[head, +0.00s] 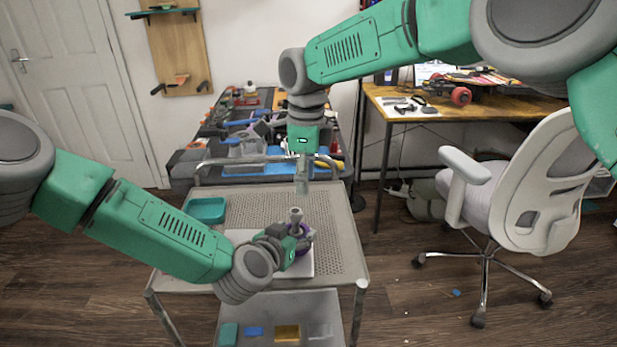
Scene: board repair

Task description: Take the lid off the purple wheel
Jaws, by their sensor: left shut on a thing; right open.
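The purple wheel (305,249) is small and mostly hidden by my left gripper (297,240) over a white board on the cart. My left gripper is shut on the wheel, reaching in from the left. A grey knob-like piece (296,215) stands up just above the wheel; I cannot tell whether it is the lid. My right gripper (301,188) points straight down a little above that piece, open and apparently empty. Its fingers are too small to make out clearly.
The perforated cart top (338,235) is clear to the right, with a teal tray (206,210) at its back left. Its lower shelf (268,305) holds small coloured pieces. A cluttered bench (262,125) stands behind; a white chair (535,190) is at right.

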